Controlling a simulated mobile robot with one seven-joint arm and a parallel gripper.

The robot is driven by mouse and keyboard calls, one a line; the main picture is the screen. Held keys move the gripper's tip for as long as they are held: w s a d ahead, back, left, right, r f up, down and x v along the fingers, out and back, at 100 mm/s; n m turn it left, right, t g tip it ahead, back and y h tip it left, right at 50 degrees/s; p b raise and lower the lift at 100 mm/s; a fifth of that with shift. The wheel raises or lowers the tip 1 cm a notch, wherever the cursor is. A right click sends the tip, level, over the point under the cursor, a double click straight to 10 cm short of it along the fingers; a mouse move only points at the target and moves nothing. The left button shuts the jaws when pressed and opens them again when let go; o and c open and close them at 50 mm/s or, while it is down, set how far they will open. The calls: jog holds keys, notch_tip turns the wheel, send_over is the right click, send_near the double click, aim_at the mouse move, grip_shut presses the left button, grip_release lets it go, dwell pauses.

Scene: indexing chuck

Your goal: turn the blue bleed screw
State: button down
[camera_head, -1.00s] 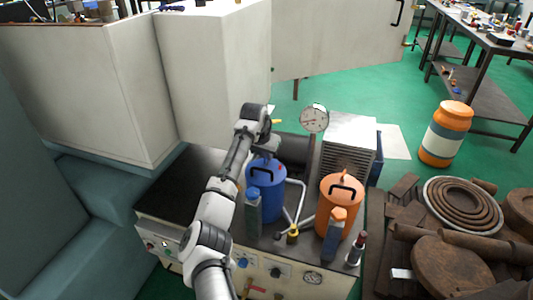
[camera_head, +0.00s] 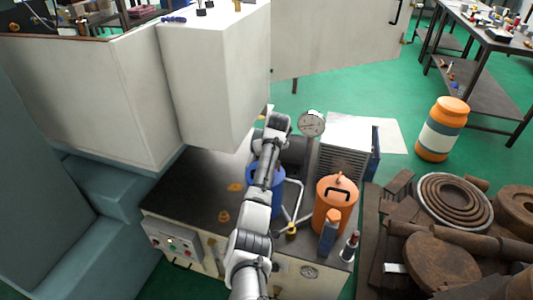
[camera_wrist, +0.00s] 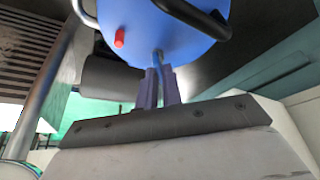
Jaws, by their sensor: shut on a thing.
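The blue tank (camera_head: 279,181) stands on the dark-topped bench, partly hidden behind my arm. In the wrist view the blue tank (camera_wrist: 190,22) fills the top, with a black curved handle and a small red part on it. A thin blue stem, which looks like the blue bleed screw (camera_wrist: 158,58), stands out from the tank between my fingertips. My gripper (camera_wrist: 159,84) is shut on this stem; its two narrow fingers press from both sides. The fingertips are hidden in the head view.
An orange tank (camera_head: 336,205) and a blue bottle with an orange cap (camera_head: 328,238) stand right of my arm. A round gauge (camera_head: 311,123) rises behind. A dark cylinder (camera_wrist: 112,80) sits close left of my fingers. The bench top (camera_head: 190,185) is mostly clear on the left.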

jog(key=n+g+y, duration=0.1)
jog(key=n, duration=0.3)
jog(key=shift+d+n, duration=0.1)
jog(key=shift+n, duration=0.2)
jog(key=shift+y, duration=0.3)
jog(key=c, duration=1.6)
grip_release()
jog(key=shift+o, duration=0.2)
jog(key=b+v, duration=0.2)
jog(key=v, duration=1.2)
jog(key=shift+w, duration=0.15)
